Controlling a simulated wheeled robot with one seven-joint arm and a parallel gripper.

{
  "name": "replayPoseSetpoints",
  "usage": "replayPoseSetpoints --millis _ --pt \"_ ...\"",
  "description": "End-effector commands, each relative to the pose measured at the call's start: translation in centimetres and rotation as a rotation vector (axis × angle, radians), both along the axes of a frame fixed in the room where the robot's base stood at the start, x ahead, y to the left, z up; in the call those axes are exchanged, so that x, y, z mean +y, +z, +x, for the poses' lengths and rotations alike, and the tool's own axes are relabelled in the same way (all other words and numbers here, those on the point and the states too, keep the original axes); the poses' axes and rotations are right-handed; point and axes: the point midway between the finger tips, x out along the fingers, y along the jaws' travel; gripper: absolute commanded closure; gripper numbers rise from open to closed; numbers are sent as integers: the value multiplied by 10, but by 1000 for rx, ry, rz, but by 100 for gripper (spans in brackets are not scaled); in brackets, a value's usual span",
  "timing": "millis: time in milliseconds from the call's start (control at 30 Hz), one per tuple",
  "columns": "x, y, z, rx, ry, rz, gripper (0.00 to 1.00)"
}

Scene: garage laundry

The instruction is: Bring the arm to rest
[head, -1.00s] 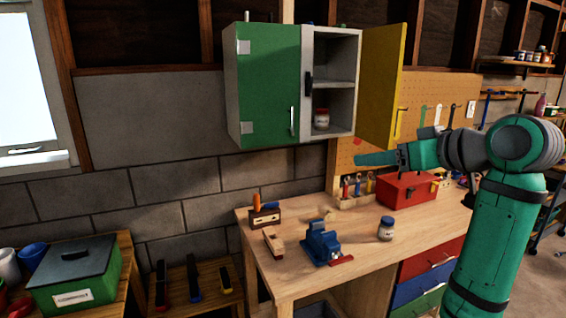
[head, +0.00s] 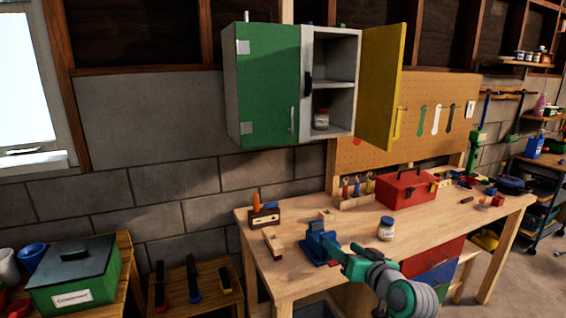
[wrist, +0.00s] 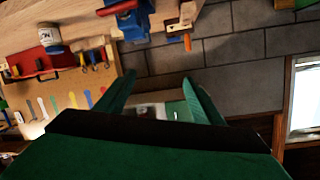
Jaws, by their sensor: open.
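My arm (head: 405,293) is low at the front of the workbench (head: 290,285), folded in from the right. My gripper (wrist: 158,92) shows two green fingers spread apart in the wrist view, with nothing between them. In the head view the gripper end is by the blue vise (head: 318,243), partly overlapping it. I cannot tell whether they touch.
A white jar (head: 386,228) and a red toolbox (head: 406,188) stand on the bench. Above, a wall cabinet has a closed green door (head: 268,85), an open yellow door (head: 381,88) and a jar (head: 321,118) inside.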

Motion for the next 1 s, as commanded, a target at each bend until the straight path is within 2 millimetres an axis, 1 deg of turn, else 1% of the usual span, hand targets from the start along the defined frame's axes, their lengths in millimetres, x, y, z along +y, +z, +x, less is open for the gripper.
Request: replayPoseSetpoints --millis 33,67,100,267,300,367,500,667,800,867,1000 --pt "7 -25 -3 8 -16 14 38" --pt "10 -36 -5 10 -27 21 38" --pt "14 -52 -9 12 -42 29 38" --pt "30 -112 -27 20 -100 53 38" --pt "34 -126 -32 23 -115 57 38" --pt "40 -146 -42 26 -135 62 38" --pt "54 -191 -69 34 -182 64 38" --pt "70 -236 -107 41 -230 56 38" --pt "84 -268 -145 45 -267 41 38" --pt "90 -281 -162 48 -280 32 38" --pt "102 -305 -204 49 -308 6 38"
